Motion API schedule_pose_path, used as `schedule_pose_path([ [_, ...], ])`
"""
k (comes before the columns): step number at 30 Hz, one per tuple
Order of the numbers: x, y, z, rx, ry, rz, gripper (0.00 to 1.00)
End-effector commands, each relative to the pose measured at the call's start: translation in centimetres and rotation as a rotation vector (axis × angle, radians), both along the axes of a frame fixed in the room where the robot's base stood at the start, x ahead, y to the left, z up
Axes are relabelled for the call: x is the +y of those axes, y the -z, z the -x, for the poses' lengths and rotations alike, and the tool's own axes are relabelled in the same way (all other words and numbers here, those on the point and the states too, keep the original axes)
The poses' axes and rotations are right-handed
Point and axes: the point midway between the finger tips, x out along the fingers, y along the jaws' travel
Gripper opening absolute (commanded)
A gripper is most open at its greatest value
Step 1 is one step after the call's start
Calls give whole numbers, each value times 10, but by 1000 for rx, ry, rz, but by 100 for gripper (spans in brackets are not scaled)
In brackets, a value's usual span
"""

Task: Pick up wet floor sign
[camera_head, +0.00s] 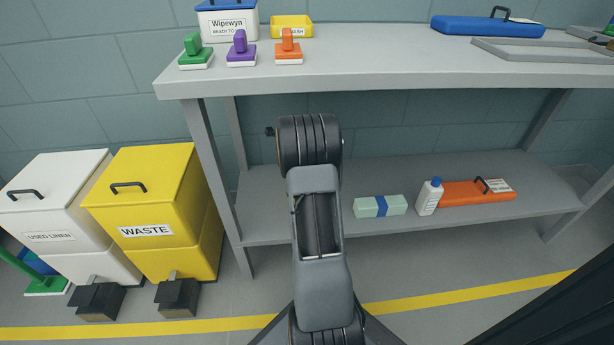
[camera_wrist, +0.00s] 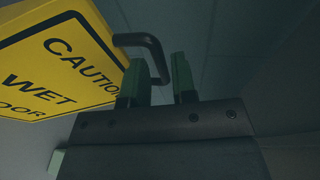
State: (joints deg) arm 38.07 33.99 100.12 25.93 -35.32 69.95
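The wet floor sign (camera_wrist: 60,60) is a yellow panel with a black border and the words CAUTION WET FLOOR. It fills the upper left of the wrist view, and part of it is cut off. A bent black handle (camera_wrist: 150,45) sticks out from its right edge. My gripper (camera_wrist: 160,78) is open, with dark green fingertips apart. The end of the handle shows in the gap between the fingers; I cannot tell whether it touches either one. The sign and my gripper do not show in the head view.
A grey bench (camera_head: 400,65) stands ahead with a lower shelf (camera_head: 300,185). A pale box (camera_head: 380,206), a white bottle (camera_head: 429,197) and an orange case (camera_head: 470,192) sit on the shelf. A yellow waste bin (camera_head: 150,200) and a white linen bin (camera_head: 60,205) stand left.

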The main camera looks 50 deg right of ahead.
Motion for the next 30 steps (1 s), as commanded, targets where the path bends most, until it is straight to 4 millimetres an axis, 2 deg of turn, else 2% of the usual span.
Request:
schedule_pose_path([
  [3,-13,8,-9,-1,0,0,25],
  [9,-31,10,-22,-1,-1,1,25],
  [20,-36,9,-27,1,-2,0,25],
  [28,-36,9,-27,1,-2,0,2],
  [30,-36,9,-27,1,-2,0,0],
])
